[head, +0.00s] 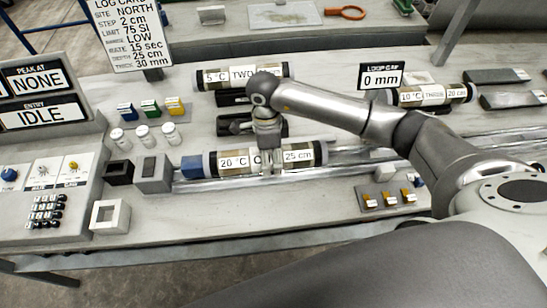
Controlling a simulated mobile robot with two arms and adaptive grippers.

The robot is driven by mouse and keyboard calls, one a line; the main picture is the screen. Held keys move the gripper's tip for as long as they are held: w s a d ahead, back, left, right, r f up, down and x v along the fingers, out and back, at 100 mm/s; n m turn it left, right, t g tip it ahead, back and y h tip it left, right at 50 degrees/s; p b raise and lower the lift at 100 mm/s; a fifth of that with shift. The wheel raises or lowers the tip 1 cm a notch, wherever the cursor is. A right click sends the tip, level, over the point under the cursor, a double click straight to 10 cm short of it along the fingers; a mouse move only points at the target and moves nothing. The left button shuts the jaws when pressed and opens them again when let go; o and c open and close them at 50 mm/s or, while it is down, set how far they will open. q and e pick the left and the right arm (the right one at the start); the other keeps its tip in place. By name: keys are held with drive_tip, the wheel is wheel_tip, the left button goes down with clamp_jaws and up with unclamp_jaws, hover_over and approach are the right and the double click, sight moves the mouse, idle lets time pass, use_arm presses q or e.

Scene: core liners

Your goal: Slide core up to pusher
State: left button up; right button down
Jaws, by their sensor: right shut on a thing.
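A core in a clear liner (299,155), with dark end caps and white labels reading 20 °C and 25 cm, lies lengthwise in a metal rail (345,161) on the bench. My right gripper (268,146) reaches down from above and is shut on the core near its middle, hiding part of its name label. A blue block (191,167), which looks like the pusher, sits at the core's left end. It is very close to the end cap; I cannot tell whether they touch. My left gripper is not in view.
Two other labelled cores lie behind: TWO (215,78) and THREE (434,94). A LOOP GAP sign (382,77) reads 0 mm. Grey blocks (153,173), white jars (142,134) and a control panel (45,185) stand left. A brass-topped switch plate (390,199) is in front right.

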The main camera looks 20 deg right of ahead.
sight(256, 151)
drive_tip(key=a, duration=0.2)
drive_tip(key=w+a, duration=0.1)
drive_tip(key=shift+a+r, duration=0.15)
drive_tip(key=shift+r, duration=0.25)
drive_tip(key=c, duration=0.8)
unclamp_jaws()
drive_tip(key=o, duration=0.5)
drive_tip(key=shift+w+a+f, duration=0.2)
drive_tip(key=shift+w+a, duration=0.1)
drive_tip(key=shift+a, duration=0.4)
drive_tip(key=shift+s+d, duration=0.25)
drive_tip(key=shift+d, duration=0.4)
drive_tip(key=shift+r, duration=0.15)
drive_tip(key=r, duration=0.4)
drive_tip(key=w+r, duration=0.1)
drive_tip(key=r, duration=0.6)
drive_tip(key=shift+w+r, duration=0.2)
drive_tip(key=shift+r, duration=0.1)
drive_tip(key=shift+d, duration=0.1)
